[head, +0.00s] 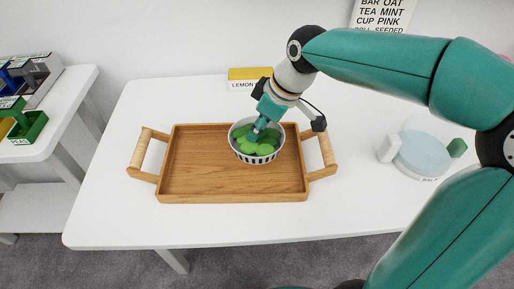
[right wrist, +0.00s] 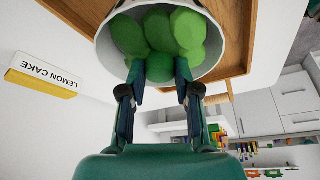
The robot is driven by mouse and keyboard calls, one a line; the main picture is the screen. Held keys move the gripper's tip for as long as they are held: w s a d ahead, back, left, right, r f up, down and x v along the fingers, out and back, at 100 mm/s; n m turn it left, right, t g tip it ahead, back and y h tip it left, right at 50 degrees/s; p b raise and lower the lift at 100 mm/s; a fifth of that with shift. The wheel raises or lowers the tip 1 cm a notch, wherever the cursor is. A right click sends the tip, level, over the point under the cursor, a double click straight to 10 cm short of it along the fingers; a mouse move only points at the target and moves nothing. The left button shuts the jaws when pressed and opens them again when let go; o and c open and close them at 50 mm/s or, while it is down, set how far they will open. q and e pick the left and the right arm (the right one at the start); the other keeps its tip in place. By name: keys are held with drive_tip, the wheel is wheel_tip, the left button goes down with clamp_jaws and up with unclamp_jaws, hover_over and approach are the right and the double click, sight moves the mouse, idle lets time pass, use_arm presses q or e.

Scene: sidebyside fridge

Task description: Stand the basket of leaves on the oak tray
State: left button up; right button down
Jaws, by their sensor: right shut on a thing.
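The basket of leaves (head: 240,153) is a white bowl-like basket with dark slots around its side and green leaves heaped inside. It is upright over the back right part of the oak tray (head: 205,190), a rectangular wooden tray with a handle at each end. I cannot tell whether its base touches the tray floor. My right gripper (head: 258,132) reaches down into the basket from the upper right and is shut on it. In the right wrist view the fingers (right wrist: 160,88) meet the basket at its rim and leaves, which hide the exact contact. My left gripper is out of view.
A yellow and white lemon cake box (head: 243,85) stands behind the tray. A scale (head: 422,153) with a pale blue top is at the right of the white table (head: 110,215). The tray's left half is bare.

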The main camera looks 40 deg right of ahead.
sight(263, 139)
wheel_tip(263, 139, down, 6)
drive_tip(key=shift+b, duration=0.5)
drive_tip(key=c, duration=0.8)
unclamp_jaws()
drive_tip(key=shift+r, duration=0.1)
drive_tip(key=p+v, duration=0.1)
drive_tip(key=v, duration=0.9)
drive_tip(key=shift+r+p, duration=0.35)
drive_tip(key=shift+p, duration=0.05)
drive_tip(key=shift+s+d+r, duration=0.2)
drive_tip(key=shift+s+r, duration=0.1)
drive_tip(key=shift+r, duration=0.25)
